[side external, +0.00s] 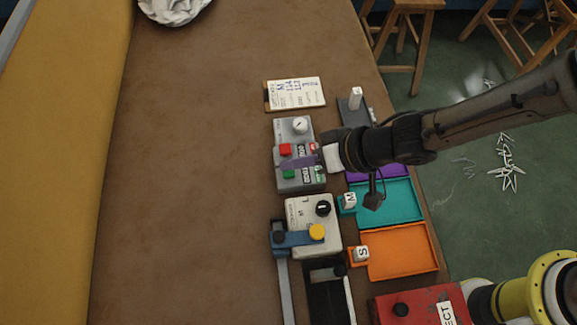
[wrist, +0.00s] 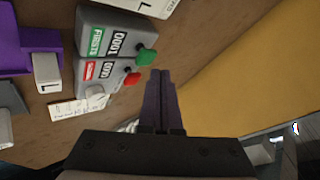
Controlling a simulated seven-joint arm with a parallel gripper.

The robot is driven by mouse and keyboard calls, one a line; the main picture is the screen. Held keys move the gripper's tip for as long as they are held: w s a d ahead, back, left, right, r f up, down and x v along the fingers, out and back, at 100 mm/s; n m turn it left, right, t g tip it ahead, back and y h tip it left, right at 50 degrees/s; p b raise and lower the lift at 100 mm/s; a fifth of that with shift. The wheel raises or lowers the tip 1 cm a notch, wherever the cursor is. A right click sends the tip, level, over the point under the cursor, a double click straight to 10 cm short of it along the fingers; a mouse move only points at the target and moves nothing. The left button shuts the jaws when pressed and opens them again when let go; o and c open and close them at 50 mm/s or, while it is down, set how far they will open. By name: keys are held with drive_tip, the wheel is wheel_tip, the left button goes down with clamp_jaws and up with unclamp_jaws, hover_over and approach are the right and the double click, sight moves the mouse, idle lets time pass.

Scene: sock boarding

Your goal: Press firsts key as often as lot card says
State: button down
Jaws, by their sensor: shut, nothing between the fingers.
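The grey counter box (side external: 300,182) stands on the brown table, with a green key (side external: 289,174) and a red key (side external: 285,149). In the wrist view the green key (wrist: 146,56) is beside the green FIRSTS label (wrist: 97,40); its counter (wrist: 117,43) seems to read 0001. The red key (wrist: 131,79) is beside a red label. My gripper (side external: 285,163) is shut and empty, its purple fingers over the box near the green key. In the wrist view the fingertips (wrist: 160,73) appear just beside that key; contact cannot be told. The lot card (side external: 294,93) lies beyond the box; its handwriting is too small to read surely.
A pale box with a black knob (side external: 323,208) and a blue arm with a yellow button (side external: 316,232) stand close by. Teal (side external: 390,203) and orange (side external: 400,252) trays lie to the right. A red REJECT box (side external: 400,309) is near the front.

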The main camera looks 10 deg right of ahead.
sight(294, 174)
drive_tip(key=shift+r, duration=2.5)
idle(0.7)
drive_tip(key=shift+r, duration=1.9)
drive_tip(key=shift+f, duration=0.1)
drive_tip(key=shift+f, duration=4.35)
drive_tip(key=shift+f, duration=0.1)
drive_tip(key=shift+f, duration=0.3)
drive_tip(key=shift+f, duration=0.1)
